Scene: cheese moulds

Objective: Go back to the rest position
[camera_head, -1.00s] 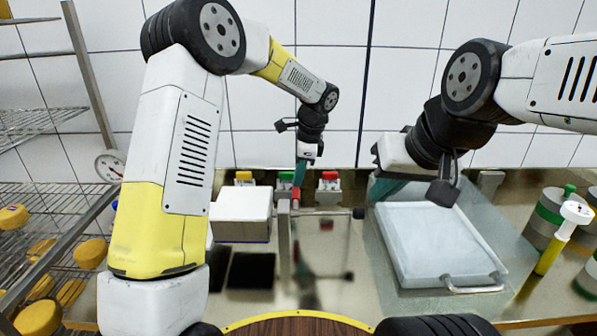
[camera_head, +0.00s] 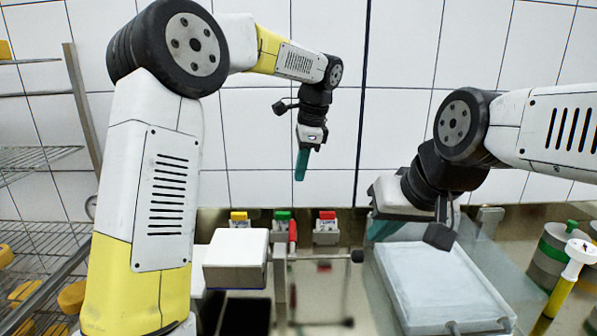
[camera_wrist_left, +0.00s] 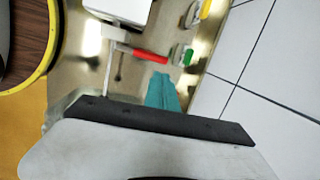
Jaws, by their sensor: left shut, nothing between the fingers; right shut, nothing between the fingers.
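My left gripper (camera_head: 301,164) hangs in the air in front of the tiled wall, above the back of the counter. Its teal fingers point down and are closed together with nothing between them. The teal fingers also show in the left wrist view (camera_wrist_left: 162,92). My right gripper (camera_head: 384,228) is at the right, just above the back left corner of the white tray (camera_head: 435,275). Its teal fingers point down to the left and are shut and empty; the gripper body partly hides them.
A white box (camera_head: 237,258) stands left of a press with a red handle (camera_head: 292,236). Yellow, green and red-topped small containers (camera_head: 326,229) line the back. A yellow tool with a white head (camera_head: 572,270) is at the right. A wire rack (camera_head: 40,240) with yellow cheeses is at the left.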

